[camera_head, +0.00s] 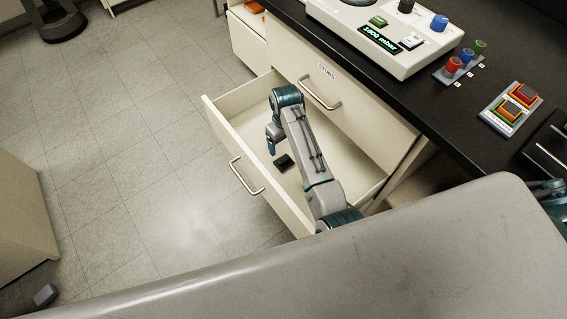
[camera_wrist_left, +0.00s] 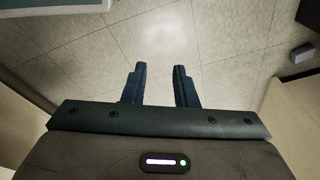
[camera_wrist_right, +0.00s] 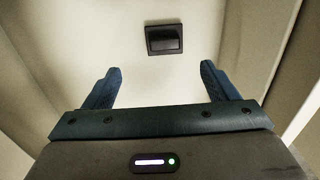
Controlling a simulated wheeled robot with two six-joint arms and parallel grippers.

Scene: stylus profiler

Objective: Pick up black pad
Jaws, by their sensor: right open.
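The black pad (camera_head: 284,163) is a small dark rectangular block. It lies on the floor of the open drawer, and shows in the right wrist view (camera_wrist_right: 164,40) ahead of the fingers, near the top middle. My right gripper (camera_head: 273,149) is over the drawer, just to the left of the pad in the head view. Its fingers (camera_wrist_right: 160,67) are wide apart, with nothing between them, and do not touch the pad. My left gripper (camera_wrist_left: 160,68) shows only in its wrist view, with fingers parted and empty above the tiled floor.
The pale drawer (camera_head: 345,160) stands pulled out, its walls around my right gripper. Above it, a dark counter (camera_head: 415,100) holds a white instrument (camera_head: 380,35), a rack of coloured knobs (camera_head: 460,62) and a tray of stacked coloured pads (camera_head: 511,108). Open tiled floor (camera_head: 130,130) lies left.

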